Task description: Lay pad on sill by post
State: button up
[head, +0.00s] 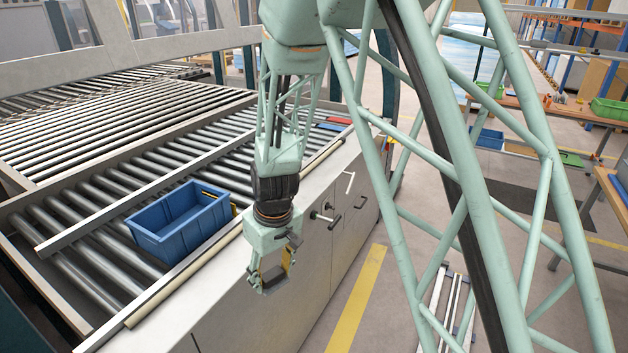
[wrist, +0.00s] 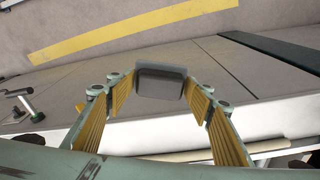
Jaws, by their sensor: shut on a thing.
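My gripper (head: 272,279) hangs just outside the front of the roller table. In the wrist view its yellow-lined fingers (wrist: 160,82) are shut on the pad (wrist: 162,78), a small dark grey block held at the fingertips. In the head view the pad is hard to make out between the fingers. The sill (head: 222,272) is the pale ledge along the table's front edge; its white edge (wrist: 130,138) shows low in the wrist view. The pad appears clear of the sill, out over the cabinet front side. I cannot tell which thing is the post.
A blue bin (head: 180,222) sits on the rollers beside the sill. A beige rod (head: 165,290) runs along the sill. Handles and a lever (head: 322,216) project from the cabinet front, right of my gripper. Red and blue pieces (head: 333,124) lie farther along. A yellow floor stripe (head: 357,300) runs outside.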

jog(key=s+a+r+n+p, duration=0.3)
jog(key=s+a, duration=0.5)
jog(key=a, duration=0.3)
jog(key=shift+s+a+n+y, duration=0.3)
jog(key=shift+s+n, duration=0.1)
jog(key=shift+a, duration=0.15)
jog(key=p, duration=0.2)
send_over(166, 319)
jog(key=shift+s+d+f, duration=0.1)
jog(key=shift+d+f, duration=0.1)
jog(key=shift+f, duration=0.65)
jog(key=shift+f, duration=0.1)
jog(key=shift+f+p, duration=0.45)
jog(key=shift+f, duration=1.15)
jog(key=shift+f, duration=0.2)
jog(key=o, duration=0.8)
jog(key=shift+o, duration=0.2)
